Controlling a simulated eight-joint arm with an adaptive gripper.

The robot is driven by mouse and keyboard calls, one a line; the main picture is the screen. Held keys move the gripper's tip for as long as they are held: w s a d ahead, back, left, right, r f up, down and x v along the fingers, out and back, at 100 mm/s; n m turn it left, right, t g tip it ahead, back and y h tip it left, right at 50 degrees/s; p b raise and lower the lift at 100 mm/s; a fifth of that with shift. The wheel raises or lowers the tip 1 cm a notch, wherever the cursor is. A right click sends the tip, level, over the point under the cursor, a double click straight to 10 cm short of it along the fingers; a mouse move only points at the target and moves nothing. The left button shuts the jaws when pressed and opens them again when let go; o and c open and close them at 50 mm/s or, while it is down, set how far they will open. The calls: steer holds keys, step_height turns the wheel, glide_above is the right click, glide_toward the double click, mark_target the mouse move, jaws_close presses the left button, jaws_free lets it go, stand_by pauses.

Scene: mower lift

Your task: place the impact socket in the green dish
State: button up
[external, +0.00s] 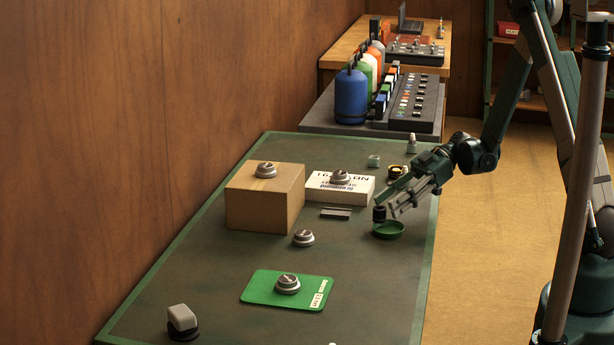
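The impact socket appears to be the small black cylinder (379,214), upright at the back left edge of the green dish (390,232). Whether it hangs above the dish, rests in it or stands just behind it cannot be told. My gripper (388,207) reaches in from the right, low over the dish, its fingers pointing down and left. The fingers show some distance apart, with the socket right at their tips. Whether they grip it is too small to tell.
A cardboard box (265,205) and a white box (338,190) stand left of the dish, each with a round knob-like part on top. A dark flat block (336,213) lies nearby. A black-and-yellow item (398,172) sits behind my gripper. The table in front of the dish is clear.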

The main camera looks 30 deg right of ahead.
steer(key=p+v, duration=0.1)
steer(key=v, duration=0.8)
steer(key=shift+d+p, duration=0.2)
steer(key=shift+p, duration=0.15)
steer(key=shift+r, duration=0.1)
steer(key=s+a+r+m+t+h, duration=0.1)
steer(key=s+a+r+m+h, duration=0.15)
steer(key=s+r+m, duration=0.2)
steer(key=s+a+r+m+t+h, duration=0.1)
steer(key=s+r+m+h, duration=0.2)
steer(key=r+m+h, duration=0.15)
steer(key=s+d+r+m+t+h, duration=0.2)
steer(key=s+d+r+m+h, duration=0.1)
steer(key=s, duration=0.5)
steer(key=s+d+r+m+t+h, duration=0.3)
steer(key=s+m, duration=0.3)
steer(key=s, duration=0.3)
steer(key=shift+d+r, duration=0.4)
steer(key=shift+r, duration=0.25)
stand_by(1.6)
